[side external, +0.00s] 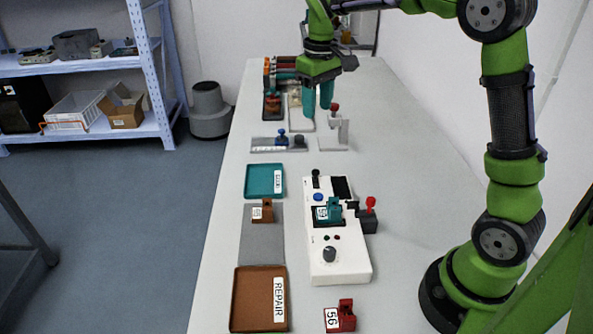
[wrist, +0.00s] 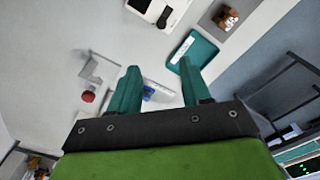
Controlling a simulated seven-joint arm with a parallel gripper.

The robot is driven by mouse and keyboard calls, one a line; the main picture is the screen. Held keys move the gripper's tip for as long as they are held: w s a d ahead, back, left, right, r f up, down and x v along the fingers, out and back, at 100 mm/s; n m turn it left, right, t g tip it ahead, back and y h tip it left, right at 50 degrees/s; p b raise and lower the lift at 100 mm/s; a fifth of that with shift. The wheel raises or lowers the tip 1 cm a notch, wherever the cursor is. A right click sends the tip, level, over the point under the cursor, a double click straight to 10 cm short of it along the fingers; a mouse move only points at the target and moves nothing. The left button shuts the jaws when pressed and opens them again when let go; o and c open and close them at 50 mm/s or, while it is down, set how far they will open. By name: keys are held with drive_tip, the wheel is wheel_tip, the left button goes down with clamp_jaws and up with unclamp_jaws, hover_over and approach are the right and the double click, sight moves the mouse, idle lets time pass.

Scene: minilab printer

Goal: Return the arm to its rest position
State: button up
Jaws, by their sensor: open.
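My arm is green and black, and its end hangs over the far part of the white table (side external: 410,150). My gripper (side external: 318,106) has two teal fingers pointing down, apart, with nothing between them. In the wrist view my gripper (wrist: 158,68) also shows its fingers spread, with bare table and part of a small grey fixture behind the gap. The side view does not show clearly how high the fingertips are above the items below.
Nearer stand a teal tray (side external: 265,181), a white device (side external: 338,257), a brown REPAIR tray (side external: 255,300) and a red part (side external: 347,314). The table's right side is clear.

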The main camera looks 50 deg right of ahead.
drive_tip(key=s+a+r+m+t+y, duration=0.1)
drive_tip(key=s+a+t, duration=0.2)
drive_tip(key=s, duration=0.6)
drive_tip(key=s+a+m+t+y, duration=0.1)
drive_tip(key=s+a+t, duration=0.3)
drive_tip(key=s, duration=0.6)
drive_tip(key=a+m, duration=0.1)
drive_tip(key=a, duration=0.1)
drive_tip(key=shift+s+a+r+m, duration=0.2)
drive_tip(key=shift+a+r+m, duration=0.1)
drive_tip(key=shift+a+r, duration=0.1)
idle(0.5)
